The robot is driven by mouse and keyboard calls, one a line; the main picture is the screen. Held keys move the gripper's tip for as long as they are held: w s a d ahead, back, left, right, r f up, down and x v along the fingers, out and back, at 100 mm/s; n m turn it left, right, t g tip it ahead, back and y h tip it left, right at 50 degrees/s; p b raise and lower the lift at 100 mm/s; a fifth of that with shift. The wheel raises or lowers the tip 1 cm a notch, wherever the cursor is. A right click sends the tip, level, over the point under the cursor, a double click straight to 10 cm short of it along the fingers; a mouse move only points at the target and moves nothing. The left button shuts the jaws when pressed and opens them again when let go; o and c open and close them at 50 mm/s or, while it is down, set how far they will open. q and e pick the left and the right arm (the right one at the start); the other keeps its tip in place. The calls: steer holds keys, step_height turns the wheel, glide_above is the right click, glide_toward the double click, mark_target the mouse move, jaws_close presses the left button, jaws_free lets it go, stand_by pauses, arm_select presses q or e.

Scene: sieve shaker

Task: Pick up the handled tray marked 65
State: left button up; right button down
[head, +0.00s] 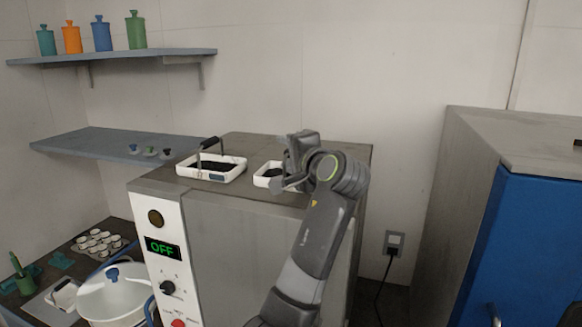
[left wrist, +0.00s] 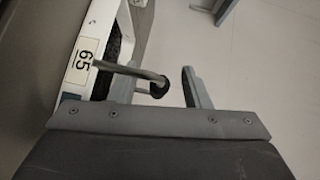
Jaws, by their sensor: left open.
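A white tray with dark contents and a label reading 65 (left wrist: 82,68) is at the left of the left wrist view. Its dark bar handle (left wrist: 140,72) reaches across between my open fingers, not visibly clamped. In the head view, a small white tray (head: 261,180) sits on top of the grey cabinet, partly hidden by my left gripper (head: 288,168); it appears to be this one, but its number cannot be read there. My left gripper (left wrist: 158,80) is open around the handle.
A second white handled tray (head: 212,174) stands to the left on the same grey cabinet (head: 240,145). The cabinet's front panel (head: 162,250) reads OFF. Shelves (head: 115,146) are at the left, and a blue-fronted cabinet (head: 520,240) is at the right.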

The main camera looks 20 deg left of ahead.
arm_select(q)
steer(key=shift+d, duration=0.1)
steer(key=shift+c, duration=0.6)
jaws_close()
steer(key=shift+r, duration=0.15)
